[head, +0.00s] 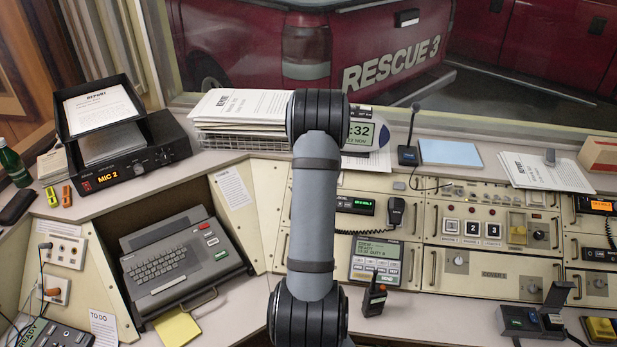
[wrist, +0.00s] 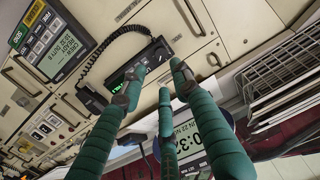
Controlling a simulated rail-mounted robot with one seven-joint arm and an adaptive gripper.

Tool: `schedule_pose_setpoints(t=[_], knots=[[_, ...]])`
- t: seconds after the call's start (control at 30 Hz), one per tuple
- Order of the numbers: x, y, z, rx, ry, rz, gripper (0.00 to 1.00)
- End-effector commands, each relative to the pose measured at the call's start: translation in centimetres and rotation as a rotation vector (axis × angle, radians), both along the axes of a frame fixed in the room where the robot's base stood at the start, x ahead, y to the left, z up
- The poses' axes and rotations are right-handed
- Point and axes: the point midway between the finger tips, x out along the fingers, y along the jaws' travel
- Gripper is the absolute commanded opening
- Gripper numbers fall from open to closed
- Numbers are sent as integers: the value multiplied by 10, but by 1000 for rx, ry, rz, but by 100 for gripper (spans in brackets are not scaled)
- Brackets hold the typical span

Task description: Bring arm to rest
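My arm (head: 312,200) stands up through the middle of the head view, bent at its dark upper joint in front of the window ledge. My gripper is hidden behind the arm there. I cannot tell the exact gap to the panel, and no contact is visible.
A digital clock (head: 362,133) stands right behind my arm's upper joint. A wire tray of papers (head: 240,108) is left of it, a desk microphone (head: 408,150) right. A handheld radio (head: 374,300) stands on the desk near my arm. A typewriter-like terminal (head: 170,262) sits left.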

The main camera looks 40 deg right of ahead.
Motion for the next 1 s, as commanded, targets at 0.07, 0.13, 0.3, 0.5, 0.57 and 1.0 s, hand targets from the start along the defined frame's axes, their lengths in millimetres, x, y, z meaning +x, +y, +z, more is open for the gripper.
schedule_pose_setpoints(t=[0.07, 0.13, 0.3, 0.5, 0.57, 1.0], knots=[[0, 0, 0, -1, -1, 0, 30], [0, 0, 0, -1, -1, 0, 30], [4, -4, -10, 0, 0, 0, 30], [17, -15, -40, 1, 0, -1, 30], [22, -19, -50, 0, 0, 0, 30], [45, -40, -102, -5, -5, -1, 30]])
